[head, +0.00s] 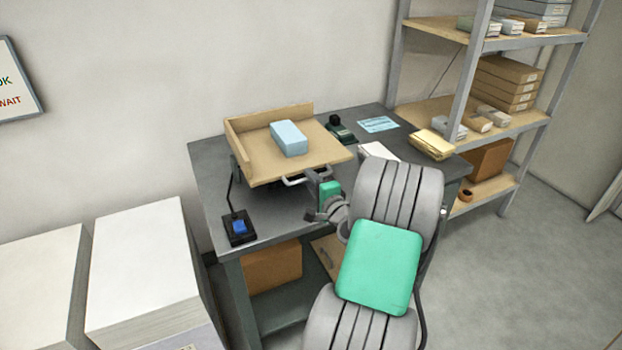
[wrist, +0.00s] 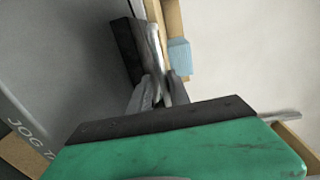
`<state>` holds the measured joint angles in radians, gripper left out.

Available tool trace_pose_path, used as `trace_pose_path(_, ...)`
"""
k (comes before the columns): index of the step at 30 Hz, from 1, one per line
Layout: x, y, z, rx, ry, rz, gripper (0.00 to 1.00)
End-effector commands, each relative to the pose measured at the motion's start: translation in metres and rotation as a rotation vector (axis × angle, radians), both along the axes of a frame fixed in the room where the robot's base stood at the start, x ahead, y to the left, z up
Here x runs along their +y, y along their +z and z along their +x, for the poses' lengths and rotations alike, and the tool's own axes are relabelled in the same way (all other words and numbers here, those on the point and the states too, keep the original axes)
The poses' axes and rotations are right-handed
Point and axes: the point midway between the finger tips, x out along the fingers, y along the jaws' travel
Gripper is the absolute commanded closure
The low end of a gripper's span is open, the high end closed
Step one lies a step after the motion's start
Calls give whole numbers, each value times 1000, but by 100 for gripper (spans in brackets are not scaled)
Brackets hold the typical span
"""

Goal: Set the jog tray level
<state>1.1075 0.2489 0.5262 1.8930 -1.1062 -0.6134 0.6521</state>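The jog tray (head: 262,165) is a pale wooden tray with raised walls at its left and back. It is held above the dark table on a mount mostly hidden under it; I cannot tell its exact tilt. A light blue block (head: 289,138) rests on it. A metal handle (head: 292,183) sticks out from its front edge. My gripper (head: 312,178) is at the right part of this handle. In the wrist view the fingers of my gripper (wrist: 160,86) sit close on both sides of the handle bar (wrist: 154,45), seemingly shut on it. The tray (wrist: 174,20) shows edge-on there.
A black box with a blue button (head: 238,228) sits at the table's front left, with a cable. A dark green device (head: 342,133), a blue card (head: 378,124) and a yellowish bundle (head: 431,144) lie right of the tray. Paper stacks (head: 140,255) stand left; shelves (head: 560,38) stand right.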

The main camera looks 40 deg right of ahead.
Motion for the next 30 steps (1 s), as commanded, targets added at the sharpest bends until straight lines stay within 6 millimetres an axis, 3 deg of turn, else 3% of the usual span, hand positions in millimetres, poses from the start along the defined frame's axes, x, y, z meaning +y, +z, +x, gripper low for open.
trace_pose_path(3,0,1,0,-2,0,-2,68)
trace_pose_path(11,0,2,-1,-3,-1,-3,68)
trace_pose_path(22,17,5,-64,-3,-5,-1,68)
trace_pose_path(30,22,7,-75,-4,1,-2,68)
